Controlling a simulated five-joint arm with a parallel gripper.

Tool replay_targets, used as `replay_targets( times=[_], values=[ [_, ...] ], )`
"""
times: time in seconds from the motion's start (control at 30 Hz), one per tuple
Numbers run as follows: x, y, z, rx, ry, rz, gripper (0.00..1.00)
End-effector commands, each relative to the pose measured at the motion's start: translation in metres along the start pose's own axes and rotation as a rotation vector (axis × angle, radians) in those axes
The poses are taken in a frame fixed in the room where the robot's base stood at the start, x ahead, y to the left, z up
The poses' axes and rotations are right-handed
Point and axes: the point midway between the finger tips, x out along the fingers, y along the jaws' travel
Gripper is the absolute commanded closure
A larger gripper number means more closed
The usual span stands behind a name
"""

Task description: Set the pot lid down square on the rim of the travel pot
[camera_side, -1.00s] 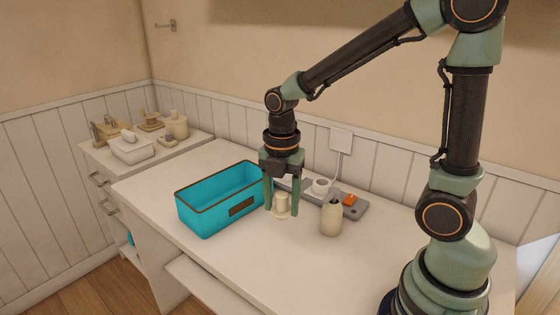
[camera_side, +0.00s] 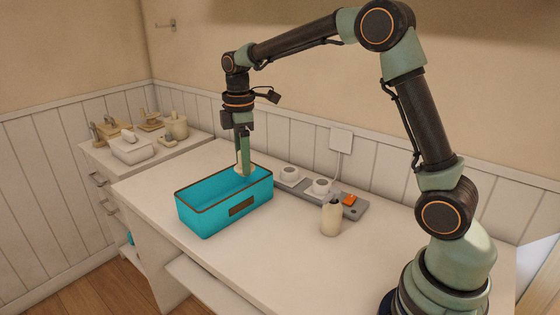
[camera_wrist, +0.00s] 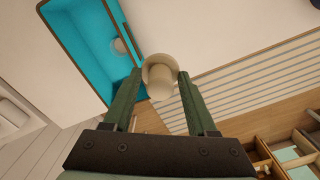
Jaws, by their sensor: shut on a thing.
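My gripper (camera_side: 244,171) is shut on a cream pot lid (camera_side: 239,168), which hangs over the back part of the teal basket (camera_side: 208,220). In the wrist view the lid (camera_wrist: 160,64) is between my gripper's two green fingers (camera_wrist: 160,78), a round disc with a cylindrical knob. A pale round thing (camera_wrist: 118,46) lies inside the teal basket (camera_wrist: 68,18), partly cut by the basket's wall; I cannot tell whether it is the travel pot. The lid is apart from that pale thing.
A cream bottle (camera_side: 331,218) with a dark top stands right of the basket. Behind it a grey power strip (camera_side: 352,211) carries white plugs (camera_side: 320,187) and an orange switch (camera_side: 350,199). The desk's front (camera_side: 250,265) is clear. A side cabinet (camera_side: 140,165) holds several small items.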

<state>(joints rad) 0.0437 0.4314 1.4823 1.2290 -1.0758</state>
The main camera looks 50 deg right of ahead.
Motion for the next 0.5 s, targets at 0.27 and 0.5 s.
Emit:
replay_targets(
  times=[0.27,0.5],
  values=[
    [0.037,0.061,-0.012,0.459,-0.002,-0.003,0.94],
    [0.062,0.091,-0.015,0.729,0.0,0.0,0.94]
  ],
)
